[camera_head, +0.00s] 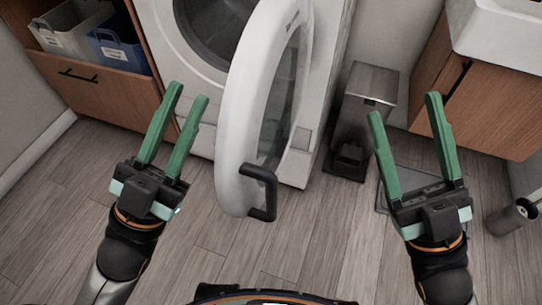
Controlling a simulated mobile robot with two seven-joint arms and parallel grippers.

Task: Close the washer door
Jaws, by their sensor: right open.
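The white washer (187,58) stands ahead, with its dark drum opening (212,28) partly visible. Its round white door (234,130) stands open, swung out toward me. A black handle (266,195) is on the door's lower edge. My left gripper (190,92) is open and empty, to the left of the door and apart from it. My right gripper (404,106) is open and empty, to the right of the door and apart from it.
A metal pedal bin (367,100) stands right of the washer. A wooden cabinet (92,101) with storage bins is at left. A white sink (500,38) on a wooden cabinet (490,105) is at right. The wood floor in front is mostly clear.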

